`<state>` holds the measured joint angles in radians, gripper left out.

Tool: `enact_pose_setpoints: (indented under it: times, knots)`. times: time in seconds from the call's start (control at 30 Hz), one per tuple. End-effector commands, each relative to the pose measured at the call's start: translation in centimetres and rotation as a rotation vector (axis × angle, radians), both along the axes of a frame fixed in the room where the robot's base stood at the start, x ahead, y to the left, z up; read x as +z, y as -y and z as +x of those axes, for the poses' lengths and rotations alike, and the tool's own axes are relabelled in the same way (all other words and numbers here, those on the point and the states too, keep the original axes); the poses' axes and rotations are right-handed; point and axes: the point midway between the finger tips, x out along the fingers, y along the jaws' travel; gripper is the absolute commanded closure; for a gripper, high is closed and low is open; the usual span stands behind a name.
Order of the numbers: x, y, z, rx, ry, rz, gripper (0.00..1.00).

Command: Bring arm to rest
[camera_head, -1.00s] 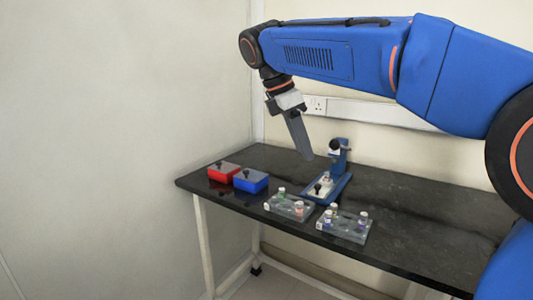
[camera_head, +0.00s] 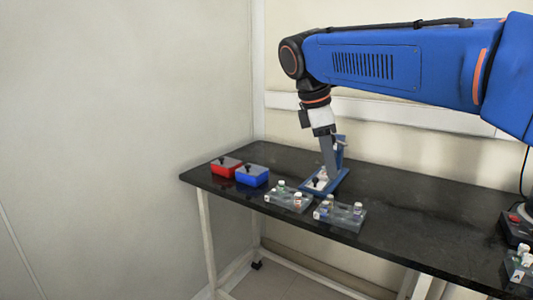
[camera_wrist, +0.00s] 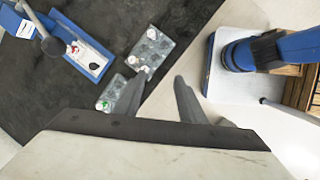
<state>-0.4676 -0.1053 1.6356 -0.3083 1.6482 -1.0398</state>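My gripper (camera_head: 331,174) hangs pointing down from my blue arm over the black table, in front of the blue stand (camera_head: 338,184) in the head view, partly hiding it. In the wrist view my gripper (camera_wrist: 159,77) has its two fingers apart with nothing held between them. The blue stand with its white plate (camera_wrist: 88,50) lies at the upper left there, clear of the fingers. One grey vial rack (camera_wrist: 160,50) shows beyond the fingers, and another (camera_wrist: 108,92) lies partly behind the left finger.
A red box (camera_head: 228,171) and a blue box (camera_head: 252,180) sit on the black table (camera_head: 430,235), left of the two vial racks (camera_head: 300,206). Another rack (camera_head: 518,272) and a dark device (camera_head: 515,228) are at the right edge. Walls stand behind and left. The table's middle right is bare.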

Motion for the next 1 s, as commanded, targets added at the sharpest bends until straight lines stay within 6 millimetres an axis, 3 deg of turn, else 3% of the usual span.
enact_pose_setpoints:
  times: [0.27,0.5,0.8,1.0]
  knots:
    - [-3.9,5.6,-5.1,-0.295,0.119,0.132,0.64]
    - [-8.8,9.4,-10.4,-0.599,0.227,0.266,0.64]
    - [-16.0,12.5,-17.0,-0.997,0.354,0.439,0.64]
    - [-20.8,13.6,-20.6,-1.242,0.424,0.547,0.64]
